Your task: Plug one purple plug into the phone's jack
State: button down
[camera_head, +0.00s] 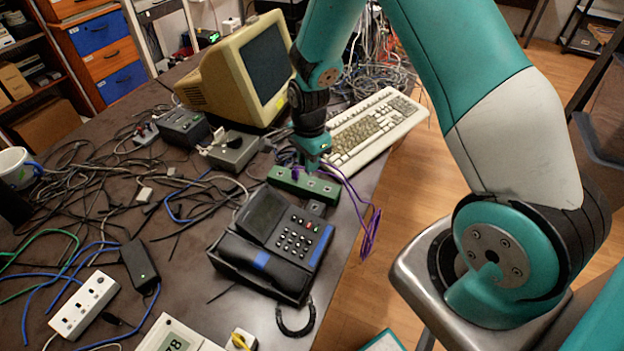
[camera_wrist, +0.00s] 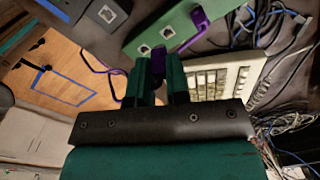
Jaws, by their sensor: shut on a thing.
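My gripper (camera_head: 313,162) is shut on a purple plug (camera_wrist: 158,62), which shows between the two green fingers (camera_wrist: 158,72) in the wrist view. The fingertips are close to a green box (camera_head: 318,190) with square sockets; I cannot tell whether the held plug touches it. Another purple plug (camera_wrist: 198,18) sits in a socket of this green box (camera_wrist: 180,22). A purple cable (camera_head: 370,232) loops down past the table edge. The black desk phone (camera_head: 262,262) lies in front of the green box. A small grey block with a socket (camera_head: 317,208) is at the phone's back edge.
A beige keyboard (camera_head: 378,128) and an old monitor (camera_head: 238,72) stand behind the green box. Tangled cables (camera_head: 110,190) cover the left of the table (camera_head: 190,275). A white power strip (camera_head: 84,305) lies at front left. The table's right edge is close to the phone.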

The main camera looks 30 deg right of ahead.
jog(key=s+a+m+b, duration=0.2)
jog(key=s+m+b, duration=0.4)
jog(key=m+b, duration=0.65)
jog(key=b, duration=0.2)
send_over(315, 209)
jog(key=f, duration=0.3)
jog(key=shift+s+f, duration=0.25)
jog(key=shift+f, duration=0.1)
jog(key=shift+a, duration=0.1)
jog(key=shift+f+b, duration=0.3)
jog(key=shift+f, duration=0.6)
dwell(1.2)
jog(key=c, duration=1)
grip_release()
jog(key=shift+c, duration=0.2)
jog(key=shift+r, duration=0.1)
